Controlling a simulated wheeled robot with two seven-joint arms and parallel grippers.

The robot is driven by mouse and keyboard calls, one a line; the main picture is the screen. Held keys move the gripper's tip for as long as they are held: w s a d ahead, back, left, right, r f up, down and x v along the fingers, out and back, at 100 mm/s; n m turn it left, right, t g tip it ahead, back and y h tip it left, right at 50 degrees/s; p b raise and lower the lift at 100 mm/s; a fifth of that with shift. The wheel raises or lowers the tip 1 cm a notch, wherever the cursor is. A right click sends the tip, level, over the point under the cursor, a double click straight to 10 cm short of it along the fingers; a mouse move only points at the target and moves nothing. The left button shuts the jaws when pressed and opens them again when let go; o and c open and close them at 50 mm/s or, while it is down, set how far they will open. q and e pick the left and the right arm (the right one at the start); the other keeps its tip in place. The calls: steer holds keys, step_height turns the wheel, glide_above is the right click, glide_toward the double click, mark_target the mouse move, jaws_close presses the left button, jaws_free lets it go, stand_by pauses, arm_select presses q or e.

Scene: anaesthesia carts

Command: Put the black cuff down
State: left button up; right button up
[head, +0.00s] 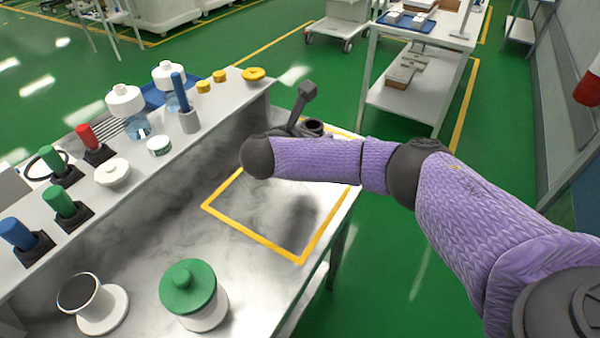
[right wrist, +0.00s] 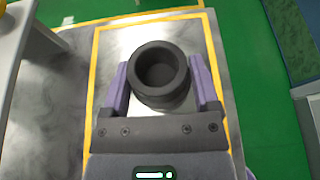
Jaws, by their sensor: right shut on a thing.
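The black cuff (right wrist: 161,98) is a short, thick, hollow dark cylinder. In the right wrist view it stands upright between the purple fingers of my right gripper (right wrist: 162,85), which is shut on it. In the head view only part of the cuff (head: 314,127) shows, behind my wrist. It seems held above the bench, with a dark shadow inside the yellow outlined area (head: 252,236). In the right wrist view the cuff overlaps that outline's inside (right wrist: 96,75). My left gripper is not in view.
A green-lidded jar (head: 188,285) and a white round-based cup (head: 100,305) stand at the bench's near side. A raised shelf (head: 130,195) on the left holds bottles and colored-handled items. The outlined patch looks bare. A white cart (head: 410,100) stands beyond.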

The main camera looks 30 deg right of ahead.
arm_select(q)
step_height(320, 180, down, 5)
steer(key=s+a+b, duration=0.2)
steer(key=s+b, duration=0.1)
steer(key=b, duration=0.1)
arm_select(e)
step_height(320, 180, down, 10)
steer(key=shift+r, duration=0.25)
steer(key=shift+a+r, duration=0.1)
steer(key=shift+r, duration=0.15)
steer(key=o, duration=1.1)
steer(key=shift+f, duration=0.1)
steer(key=shift+r, duration=0.2)
steer(key=p+v, duration=0.5)
steer(key=v, duration=0.6)
steer(key=shift+s+a+r, duration=0.1)
steer(key=shift+a+r, duration=0.05)
steer(key=shift+s+a, duration=0.2)
steer(key=shift+a, duration=0.05)
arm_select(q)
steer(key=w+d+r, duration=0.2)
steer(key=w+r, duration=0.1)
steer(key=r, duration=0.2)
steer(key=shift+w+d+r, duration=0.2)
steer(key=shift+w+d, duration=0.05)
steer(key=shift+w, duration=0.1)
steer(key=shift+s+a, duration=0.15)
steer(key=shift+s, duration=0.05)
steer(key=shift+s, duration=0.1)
